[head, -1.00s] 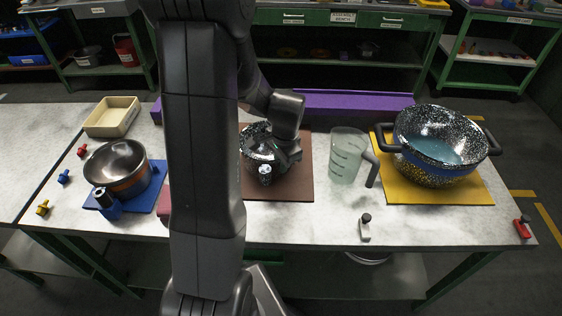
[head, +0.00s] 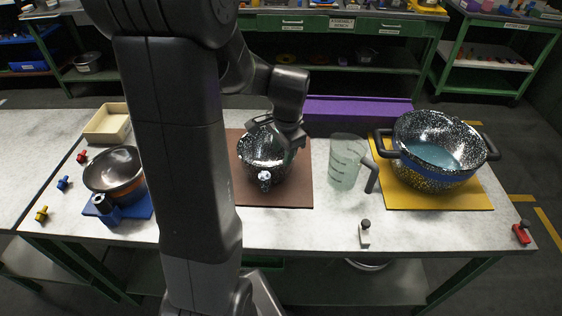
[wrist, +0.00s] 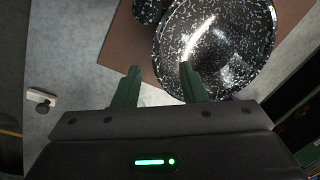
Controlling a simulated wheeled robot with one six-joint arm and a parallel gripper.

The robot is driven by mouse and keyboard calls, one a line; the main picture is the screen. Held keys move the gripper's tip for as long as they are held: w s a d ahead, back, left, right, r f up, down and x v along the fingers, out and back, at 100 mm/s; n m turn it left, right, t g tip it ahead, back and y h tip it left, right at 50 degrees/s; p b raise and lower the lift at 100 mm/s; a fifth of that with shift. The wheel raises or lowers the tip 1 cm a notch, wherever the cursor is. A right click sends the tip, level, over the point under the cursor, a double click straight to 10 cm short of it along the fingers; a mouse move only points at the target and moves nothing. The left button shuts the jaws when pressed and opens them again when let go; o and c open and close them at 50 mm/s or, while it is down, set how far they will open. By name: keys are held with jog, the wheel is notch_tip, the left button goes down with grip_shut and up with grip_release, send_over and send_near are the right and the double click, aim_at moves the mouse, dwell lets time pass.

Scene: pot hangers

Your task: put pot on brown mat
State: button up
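The pot (head: 262,150), black with white speckles, sits upright on the brown mat (head: 290,190) in the head view. A handle with a pale end points toward the front. In the wrist view the pot (wrist: 240,45) fills the upper right, its inside showing, with the brown mat (wrist: 120,45) beside it. My gripper (head: 293,143) is at the pot's right rear rim in the head view. In the wrist view my gripper (wrist: 160,72) has its two fingers apart with nothing held; the right finger overlaps the pot's rim in the picture. Whether it touches is unclear.
A clear measuring jug (head: 345,162) stands right of the brown mat. A large speckled pot (head: 436,150) is on a yellow mat (head: 440,200). The front tabletop is mostly clear.

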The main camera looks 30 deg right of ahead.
aim_at(281, 163)
jog(key=shift+s+r, duration=0.2)
jog(key=shift+r, duration=0.8)
jog(key=shift+s+r, duration=0.15)
jog(key=shift+r, duration=0.85)
jog(key=f, duration=0.3)
jog(key=w+f, duration=0.1)
jog(key=f, duration=0.3)
jog(key=w+f, duration=0.1)
jog(key=f, duration=0.3)
jog(key=shift+f, duration=0.25)
jog(key=shift+s+r, duration=0.1)
jog(key=shift+r, duration=0.5)
